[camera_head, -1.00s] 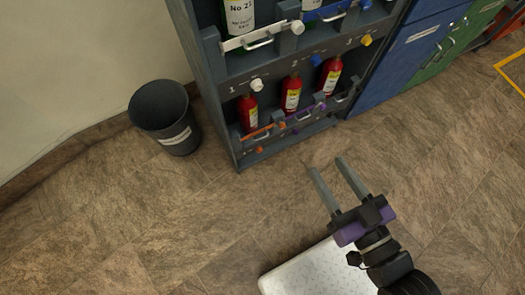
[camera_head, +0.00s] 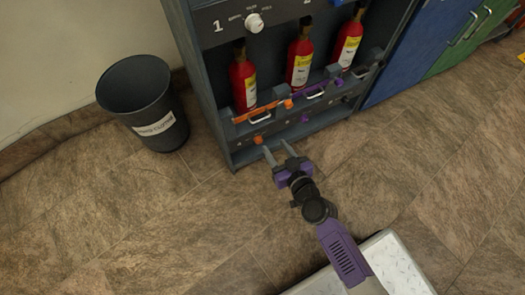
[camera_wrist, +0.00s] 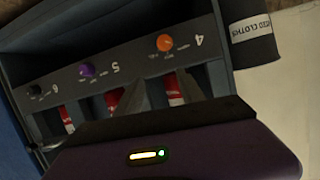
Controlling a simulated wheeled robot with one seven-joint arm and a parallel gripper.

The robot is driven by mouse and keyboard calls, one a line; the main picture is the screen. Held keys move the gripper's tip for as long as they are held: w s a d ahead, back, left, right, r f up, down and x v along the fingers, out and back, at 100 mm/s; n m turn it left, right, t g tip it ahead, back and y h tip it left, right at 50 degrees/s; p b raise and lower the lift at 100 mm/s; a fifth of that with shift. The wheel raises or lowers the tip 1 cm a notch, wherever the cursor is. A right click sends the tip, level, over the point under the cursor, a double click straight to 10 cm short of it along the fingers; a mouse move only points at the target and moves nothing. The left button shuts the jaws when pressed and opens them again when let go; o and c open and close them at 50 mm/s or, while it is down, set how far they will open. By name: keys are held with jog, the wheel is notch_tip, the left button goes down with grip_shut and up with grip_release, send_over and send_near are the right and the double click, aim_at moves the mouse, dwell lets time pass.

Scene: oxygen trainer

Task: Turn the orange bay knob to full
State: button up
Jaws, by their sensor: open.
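The orange bay knob (camera_head: 258,139) is on the lower panel of the dark rack, below the orange bar (camera_head: 262,110). In the wrist view the orange knob (camera_wrist: 165,42) sits beside the number 4, at upper middle, and that view is rotated. My gripper (camera_head: 279,153) is open and empty, just in front of the lower panel, to the right of the orange knob and apart from it. In the wrist view, the gripper body hides the lower part and the fingers point at the panel. The knob's pointer setting is too small to read.
A purple knob (camera_head: 305,118) is on the same panel, to the right. Red bottles (camera_head: 243,80) stand above, behind bars. A black bin (camera_head: 142,104) stands left of the rack. A white knob (camera_head: 254,22) is on the upper panel. The floor in front is clear.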

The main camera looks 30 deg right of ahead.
aim_at(260, 142)
jog(key=shift+w+a+f+n+g+y+b, duration=0.1)
jog(key=shift+w+a+f+n, duration=0.25)
jog(key=shift+w+f, duration=0.7)
jog(key=shift+w+a+f+n+g+y+b, duration=0.15)
jog(key=shift+w+f+n, duration=0.3)
jog(key=shift+w+f, duration=0.55)
jog(key=shift+w+a+f+n+g+y+b, duration=0.1)
jog(key=shift+w+a+f+n, duration=0.3)
jog(key=shift+w+f, duration=0.65)
grip_shut()
